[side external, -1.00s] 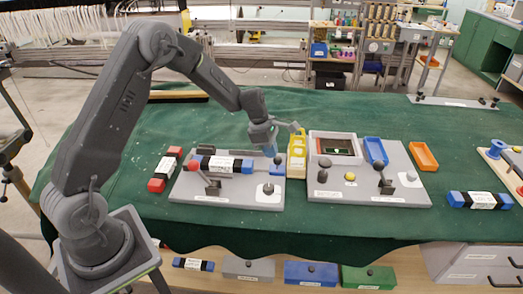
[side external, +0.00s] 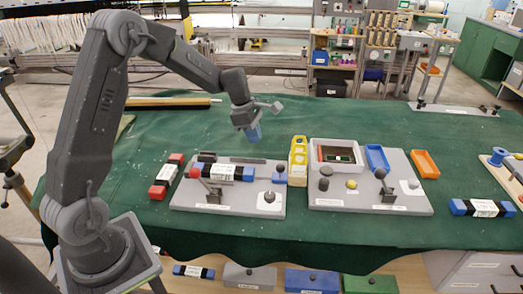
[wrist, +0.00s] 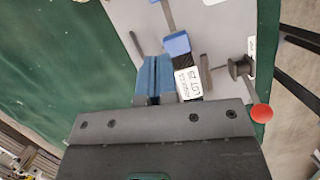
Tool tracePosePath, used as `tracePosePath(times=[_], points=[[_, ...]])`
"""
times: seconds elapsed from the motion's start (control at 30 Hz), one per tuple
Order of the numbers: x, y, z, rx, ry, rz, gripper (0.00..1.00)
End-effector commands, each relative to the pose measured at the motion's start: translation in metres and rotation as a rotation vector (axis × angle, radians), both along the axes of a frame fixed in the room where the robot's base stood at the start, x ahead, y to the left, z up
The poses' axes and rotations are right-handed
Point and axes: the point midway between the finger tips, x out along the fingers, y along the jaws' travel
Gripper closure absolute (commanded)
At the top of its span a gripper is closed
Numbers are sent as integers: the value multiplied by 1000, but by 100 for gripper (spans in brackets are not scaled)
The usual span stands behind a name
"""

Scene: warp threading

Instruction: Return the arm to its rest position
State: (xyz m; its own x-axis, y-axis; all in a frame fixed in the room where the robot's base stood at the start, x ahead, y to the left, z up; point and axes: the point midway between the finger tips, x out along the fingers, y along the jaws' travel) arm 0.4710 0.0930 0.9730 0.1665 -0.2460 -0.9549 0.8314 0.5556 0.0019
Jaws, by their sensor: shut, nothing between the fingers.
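My gripper (side external: 254,134) hangs above the far edge of the left grey fixture board (side external: 250,205), clear of it, with its blue fingers together and nothing held. In the wrist view my blue fingers (wrist: 152,78) lie side by side, shut. A blue and black block with a white label (side external: 230,172) lies on the left board; the wrist view shows its label and one blue end (wrist: 177,44), partly hidden by my gripper. A lever with a red knob (side external: 195,172) stands at that board's left side, and the red knob (wrist: 262,113) shows in the wrist view.
A red and black block (side external: 166,177) lies left of the board. Yellow bins (side external: 298,160) stand between it and the right grey board (side external: 325,203). An orange tray (side external: 425,164) sits farther right. The green cloth (side external: 185,125) behind the left board is mostly clear.

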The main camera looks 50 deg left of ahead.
Motion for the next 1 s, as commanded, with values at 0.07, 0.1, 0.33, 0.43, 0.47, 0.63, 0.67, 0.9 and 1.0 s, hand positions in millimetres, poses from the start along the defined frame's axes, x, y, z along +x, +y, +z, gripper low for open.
tracePosePath(times=[0.07, 0.1, 0.33, 0.43, 0.47, 0.63, 0.67, 0.9, 1.0], points=[[-2, 3, 13, 2, -3, 0, 100], [-2, 5, 18, 2, -3, 0, 100], [-9, 2, 38, 17, -16, -44, 100], [-21, -13, 59, 63, -59, -172, 100], [-26, -20, 67, 83, -78, -228, 100], [-73, -62, 113, 232, -195, -627, 100], [-82, -70, 120, 259, -214, -699, 100], [-164, -114, 154, 495, -351, -1275, 100], [-198, -127, 158, 599, -394, -1509, 100]])
